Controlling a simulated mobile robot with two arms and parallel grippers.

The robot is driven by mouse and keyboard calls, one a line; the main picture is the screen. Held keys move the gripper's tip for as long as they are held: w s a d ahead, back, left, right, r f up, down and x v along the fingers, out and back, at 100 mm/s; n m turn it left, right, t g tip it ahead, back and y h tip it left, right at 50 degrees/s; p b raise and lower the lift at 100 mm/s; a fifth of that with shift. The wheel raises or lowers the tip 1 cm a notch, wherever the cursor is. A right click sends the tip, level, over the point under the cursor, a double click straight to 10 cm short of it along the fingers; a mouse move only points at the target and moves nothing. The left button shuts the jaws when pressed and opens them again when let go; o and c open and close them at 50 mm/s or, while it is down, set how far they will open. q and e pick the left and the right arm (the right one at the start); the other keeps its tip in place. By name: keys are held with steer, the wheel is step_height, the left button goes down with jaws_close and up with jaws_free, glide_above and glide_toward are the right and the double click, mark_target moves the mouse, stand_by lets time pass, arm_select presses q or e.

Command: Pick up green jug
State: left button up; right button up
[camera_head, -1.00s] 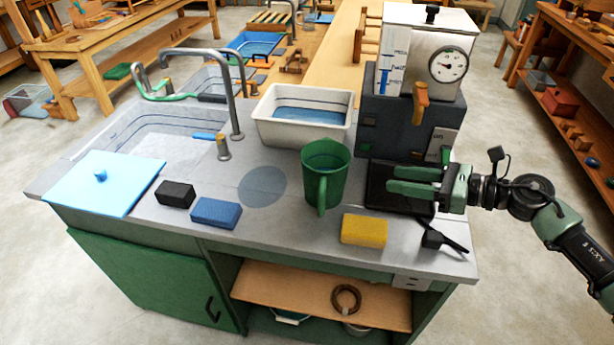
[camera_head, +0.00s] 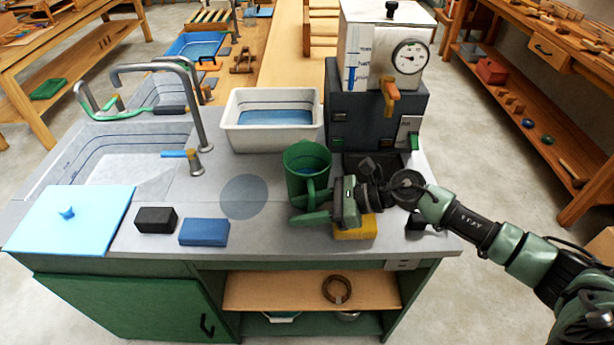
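The green jug (camera_head: 304,160) stands upright on the grey counter (camera_head: 225,165), right of centre, with its handle (camera_head: 311,188) facing the front. My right gripper (camera_head: 306,209) is at the front of the jug, coming in from the right, with its fingers pointing left at the lower part of the handle. The two green fingers look spread apart, with a gap between them. They overlap the handle in the picture; I cannot tell whether they touch it. My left gripper is out of view.
A yellow sponge (camera_head: 355,229) lies partly under my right gripper. A white basin (camera_head: 268,138) and a dark machine with a gauge (camera_head: 350,110) stand behind the jug. Blue (camera_head: 204,232) and black (camera_head: 156,219) blocks lie left. The counter around the grey disc (camera_head: 244,190) is clear.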

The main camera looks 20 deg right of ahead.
steer(key=shift+w+a+f, duration=0.2)
steer(key=shift+a+f, duration=0.05)
steer(key=shift+a, duration=0.15)
jaws_close()
steer(key=shift+r, duration=0.15)
stand_by(1.0)
